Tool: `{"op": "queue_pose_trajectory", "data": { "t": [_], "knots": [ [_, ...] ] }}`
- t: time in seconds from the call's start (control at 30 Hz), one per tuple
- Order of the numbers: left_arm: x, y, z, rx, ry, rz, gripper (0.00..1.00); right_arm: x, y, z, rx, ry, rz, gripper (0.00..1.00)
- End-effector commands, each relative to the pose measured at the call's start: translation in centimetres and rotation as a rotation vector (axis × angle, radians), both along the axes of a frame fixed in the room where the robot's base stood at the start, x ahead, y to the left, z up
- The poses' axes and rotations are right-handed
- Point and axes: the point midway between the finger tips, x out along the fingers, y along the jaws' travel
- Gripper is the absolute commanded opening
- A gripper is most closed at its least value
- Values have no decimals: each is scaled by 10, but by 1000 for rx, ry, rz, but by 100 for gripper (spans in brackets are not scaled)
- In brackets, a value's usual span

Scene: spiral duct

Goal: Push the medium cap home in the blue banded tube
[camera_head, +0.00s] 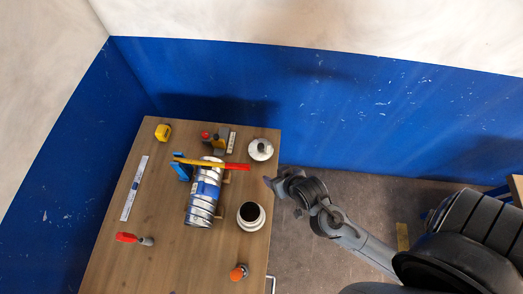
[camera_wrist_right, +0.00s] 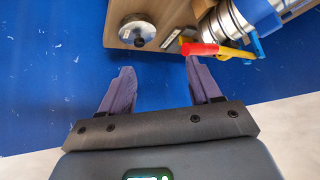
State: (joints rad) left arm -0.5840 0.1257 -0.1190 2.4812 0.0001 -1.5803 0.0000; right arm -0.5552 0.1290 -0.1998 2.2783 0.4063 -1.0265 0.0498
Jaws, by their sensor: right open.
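The blue banded tube (camera_head: 206,191) is a silver ribbed duct with a blue band, lying on the wooden table; part of it shows at the top right of the right wrist view (camera_wrist_right: 232,28). A silver round cap with a dark knob (camera_head: 260,149) lies near the table's far right edge, and also shows in the right wrist view (camera_wrist_right: 137,31). A pale ring-shaped piece with a dark opening (camera_head: 250,216) stands right of the tube. I cannot tell which is the medium cap. My right gripper (camera_wrist_right: 158,75) is open and empty, off the table's right edge. My left gripper is out of view.
A red-and-yellow tool (camera_head: 238,167) lies across the tube's far end, by a blue piece (camera_head: 181,170). A ruler (camera_head: 134,188), red-handled tool (camera_head: 127,238), yellow tape measure (camera_head: 163,132) and orange item (camera_head: 239,272) lie around. Blue walls stand behind and left.

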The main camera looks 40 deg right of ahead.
Motion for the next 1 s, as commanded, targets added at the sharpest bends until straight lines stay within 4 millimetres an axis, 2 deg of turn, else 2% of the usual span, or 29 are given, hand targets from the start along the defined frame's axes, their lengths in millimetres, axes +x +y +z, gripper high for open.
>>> {"op": "queue_pose_trajectory", "data": {
  "t": [0.03,0.13,0.2,0.3,0.4,0.47,0.6,0.77,1.0],
  "knots": [
    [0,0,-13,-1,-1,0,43,9,-5,-25,-7,-41,-57,63],
    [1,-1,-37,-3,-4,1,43,29,-23,-69,-55,-156,-196,63],
    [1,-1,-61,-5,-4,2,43,42,-37,-102,-125,-250,-289,63],
    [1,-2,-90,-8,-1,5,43,56,-50,-132,-226,-349,-364,63],
    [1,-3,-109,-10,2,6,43,70,-50,-148,-271,-384,-379,63],
    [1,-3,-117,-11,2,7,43,79,-46,-153,-276,-395,-367,63],
    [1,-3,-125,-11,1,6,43,98,-41,-149,-269,-432,-356,63],
    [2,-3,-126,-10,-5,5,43,115,-48,-149,-268,-446,-358,63],
    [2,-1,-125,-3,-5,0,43,140,-63,-160,-266,-446,-358,63]
  ]
}}
